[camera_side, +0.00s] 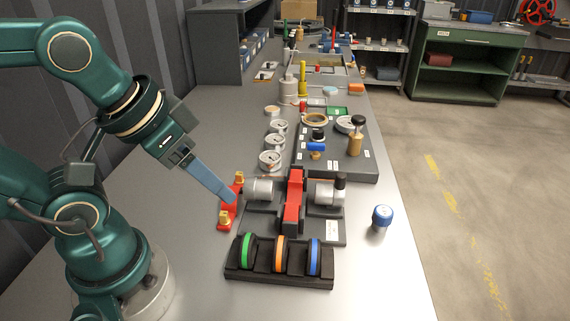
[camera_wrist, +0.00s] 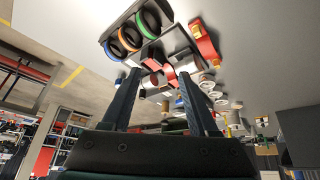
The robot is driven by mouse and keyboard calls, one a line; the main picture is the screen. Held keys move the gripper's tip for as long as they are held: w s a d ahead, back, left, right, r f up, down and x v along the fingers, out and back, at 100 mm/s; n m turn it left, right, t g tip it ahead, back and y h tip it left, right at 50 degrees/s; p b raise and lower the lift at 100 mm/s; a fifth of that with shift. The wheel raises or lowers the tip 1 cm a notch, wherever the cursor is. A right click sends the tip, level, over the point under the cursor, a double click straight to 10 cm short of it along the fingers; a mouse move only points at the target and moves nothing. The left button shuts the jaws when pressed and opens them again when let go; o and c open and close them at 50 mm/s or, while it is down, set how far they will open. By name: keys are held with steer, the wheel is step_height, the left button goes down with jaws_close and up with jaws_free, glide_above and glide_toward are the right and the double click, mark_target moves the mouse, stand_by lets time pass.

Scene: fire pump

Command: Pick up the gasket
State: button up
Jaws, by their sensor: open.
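Three upright rings stand in slots of a black rack (camera_side: 280,277): a green ring (camera_side: 247,251), an orange ring (camera_side: 280,253) and a blue ring (camera_side: 314,257). They look like gaskets; which one is meant I cannot tell. In the wrist view the rack with the rings (camera_wrist: 128,35) is at the top, beyond the fingertips. My gripper (camera_side: 229,197) points down and right beside a red bracket (camera_side: 229,205), behind and left of the rack, apart from the rings. In the wrist view my gripper (camera_wrist: 160,75) has its two fingers spread, with nothing held between them.
A pump with a red middle part (camera_side: 294,200) stands just behind the rack. A blue-capped part (camera_side: 381,218) stands to the right. Gauges (camera_side: 271,160) and a grey panel (camera_side: 345,165) lie farther back. Bare table is left and in front of the rack.

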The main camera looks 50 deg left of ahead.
steer(key=n+g, duration=0.4)
steer(key=n, duration=0.5)
glide_above(314, 245)
steer(key=a, duration=0.3)
step_height(314, 245, down, 2)
steer(key=shift+g, duration=0.8)
steer(key=d+f, duration=0.1)
steer(key=f, duration=0.1)
steer(key=d+f, duration=0.1)
steer(key=f, duration=0.1)
steer(key=d+f, duration=0.1)
steer(key=f, duration=0.1)
steer(key=shift+w, duration=0.1)
steer(key=shift+d+f, duration=0.1)
steer(key=shift+f, duration=2.45)
jaws_close()
